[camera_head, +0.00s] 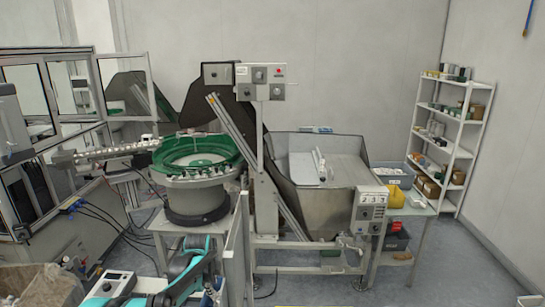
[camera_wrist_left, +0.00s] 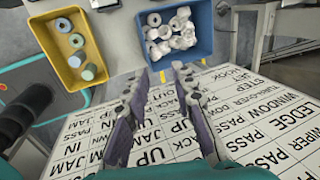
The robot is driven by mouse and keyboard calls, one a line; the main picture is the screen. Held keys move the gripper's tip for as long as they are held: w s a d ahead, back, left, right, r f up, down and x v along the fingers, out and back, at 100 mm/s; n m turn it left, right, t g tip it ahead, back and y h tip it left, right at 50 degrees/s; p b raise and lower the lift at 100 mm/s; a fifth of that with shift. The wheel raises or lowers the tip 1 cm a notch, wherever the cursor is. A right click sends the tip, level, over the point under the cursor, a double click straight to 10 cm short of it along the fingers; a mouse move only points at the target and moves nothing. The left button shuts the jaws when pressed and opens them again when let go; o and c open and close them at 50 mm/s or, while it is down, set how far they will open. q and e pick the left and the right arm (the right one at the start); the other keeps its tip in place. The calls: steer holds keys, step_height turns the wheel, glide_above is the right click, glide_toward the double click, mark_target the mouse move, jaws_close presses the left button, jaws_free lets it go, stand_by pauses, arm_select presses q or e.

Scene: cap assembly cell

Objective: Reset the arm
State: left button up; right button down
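My left gripper (camera_wrist_left: 160,72) shows in the left wrist view with its two dark fingers apart and nothing between them. It is over a white board (camera_wrist_left: 240,120) printed with black words. The fingertips point toward the near edge of a blue bin. In the head view, a teal and black arm part of mine (camera_head: 188,270) shows at the bottom, but I cannot make out fingertips there. My right gripper is not seen in either view.
The blue bin (camera_wrist_left: 201,44) holds several white parts. A yellow bin (camera_wrist_left: 50,53) at left holds round parts. In the head view stand a green bowl feeder (camera_head: 233,158), a metal hopper (camera_head: 318,205) and a white shelf (camera_head: 462,153). Floor at right is clear.

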arm_select(q)
steer(key=s+d+r+n+t+b, duration=0.1)
steer(key=s+r+n+b, duration=0.25)
steer(key=s, duration=0.45)
steer(key=s+d+r+n+t+b, duration=0.1)
steer(key=s+r+n+b, duration=0.2)
steer(key=s+n, duration=0.35)
steer(key=s+f+n+t+b, duration=0.1)
steer(key=s+f+n, duration=0.3)
steer(key=s, duration=0.5)
steer(key=s+f+n+b, duration=0.4)
steer(key=s, duration=0.5)
steer(key=shift+d+t, duration=0.4)
steer(key=shift+d, duration=0.05)
steer(key=shift+s, duration=0.1)
